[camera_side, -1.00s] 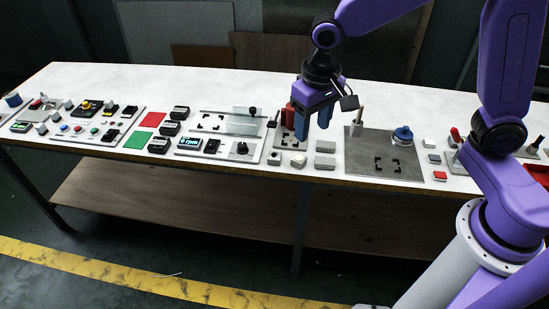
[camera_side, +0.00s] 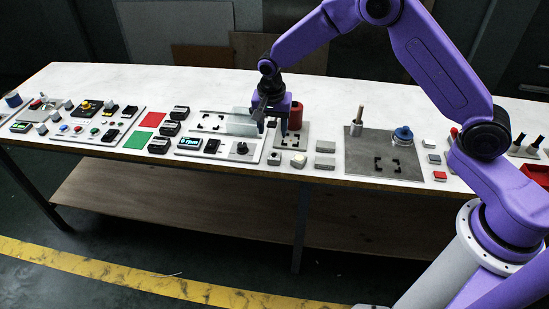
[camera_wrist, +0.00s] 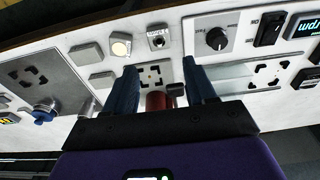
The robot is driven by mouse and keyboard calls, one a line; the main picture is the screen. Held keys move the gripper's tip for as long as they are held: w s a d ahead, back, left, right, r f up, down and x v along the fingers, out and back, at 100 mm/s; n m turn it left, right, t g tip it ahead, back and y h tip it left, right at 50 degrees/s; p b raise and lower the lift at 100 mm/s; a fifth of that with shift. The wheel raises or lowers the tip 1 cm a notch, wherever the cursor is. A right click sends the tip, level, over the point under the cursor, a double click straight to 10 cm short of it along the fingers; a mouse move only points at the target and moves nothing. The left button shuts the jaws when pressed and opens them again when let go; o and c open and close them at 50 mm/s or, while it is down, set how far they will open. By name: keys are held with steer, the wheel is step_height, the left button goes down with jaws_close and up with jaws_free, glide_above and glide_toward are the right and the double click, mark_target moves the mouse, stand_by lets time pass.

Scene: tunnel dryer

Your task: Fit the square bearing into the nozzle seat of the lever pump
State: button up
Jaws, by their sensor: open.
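My gripper (camera_side: 272,125) is open and points down over the small grey plate (camera_side: 291,147) left of the bench's middle. In the wrist view, my gripper (camera_wrist: 159,66) has its two blue fingers on either side of that plate (camera_wrist: 146,73). The plate bears black corner brackets (camera_wrist: 150,78), a red cylinder (camera_side: 296,116) and a small black part (camera_wrist: 175,89), likely the lever pump and its seat. The red cylinder (camera_wrist: 156,101) shows between the fingers in the wrist view. No bearing is visible in the jaws. I cannot single out the square bearing.
Grey blocks (camera_side: 325,147) and a lit round button (camera_side: 298,160) are close by. A panel with a clear sheet (camera_side: 240,122) is left. The bench's back is clear.

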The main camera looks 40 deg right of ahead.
mark_target(274, 155)
steer(key=f, duration=0.3)
steer(key=d+f, duration=0.1)
steer(key=f, duration=0.3)
steer(key=w+f, duration=0.1)
steer(key=f, duration=0.3)
steer(key=shift+d+f, duration=0.15)
steer(key=shift+f, duration=0.05)
steer(key=c, duration=1)
